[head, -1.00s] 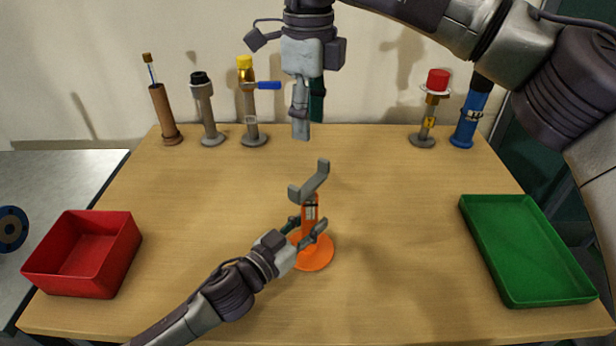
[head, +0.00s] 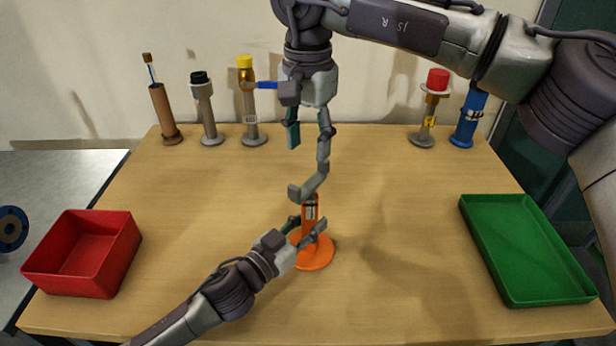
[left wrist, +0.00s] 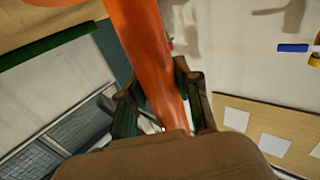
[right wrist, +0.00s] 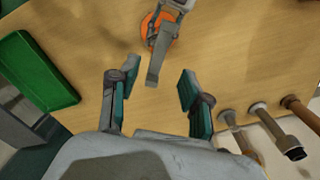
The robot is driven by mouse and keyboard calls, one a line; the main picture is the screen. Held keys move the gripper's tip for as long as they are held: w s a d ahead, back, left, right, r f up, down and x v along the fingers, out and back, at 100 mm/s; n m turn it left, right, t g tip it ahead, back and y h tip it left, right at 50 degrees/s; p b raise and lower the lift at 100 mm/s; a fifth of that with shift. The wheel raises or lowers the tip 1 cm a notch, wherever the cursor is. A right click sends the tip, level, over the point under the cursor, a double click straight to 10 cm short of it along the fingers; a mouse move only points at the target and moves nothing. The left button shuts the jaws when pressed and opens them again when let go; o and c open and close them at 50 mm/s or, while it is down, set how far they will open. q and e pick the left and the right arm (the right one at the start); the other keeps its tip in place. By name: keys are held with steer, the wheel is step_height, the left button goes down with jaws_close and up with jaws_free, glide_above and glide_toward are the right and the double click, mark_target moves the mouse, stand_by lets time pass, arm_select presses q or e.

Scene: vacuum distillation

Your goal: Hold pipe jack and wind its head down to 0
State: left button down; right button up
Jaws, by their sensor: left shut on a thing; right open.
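The pipe jack stands upright on the table, with a round orange base (head: 318,258), an orange post and a bent grey head (head: 304,190) on top. My left gripper (head: 310,227) is shut around the post, just above the base. In the left wrist view the orange post (left wrist: 150,50) runs between its fingers. My right gripper (head: 308,155) points down, open and empty, above and behind the head. One finger overlaps the head's raised arm in the head view; touching cannot be told. In the right wrist view the grey head (right wrist: 158,60) reaches toward the gap between the open fingers.
A red bin (head: 82,255) stands at the left and a green tray (head: 480,235) at the right. Along the back edge stand a brown tube (head: 164,112), a black-capped post (head: 207,112), a yellow-capped valve (head: 250,115), a red-capped post (head: 428,115) and a blue cylinder (head: 468,120).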

mark_target(308, 186)
step_height(308, 186, down, 8)
steer(key=shift+f, duration=0.1)
stand_by(0.4)
jaws_close()
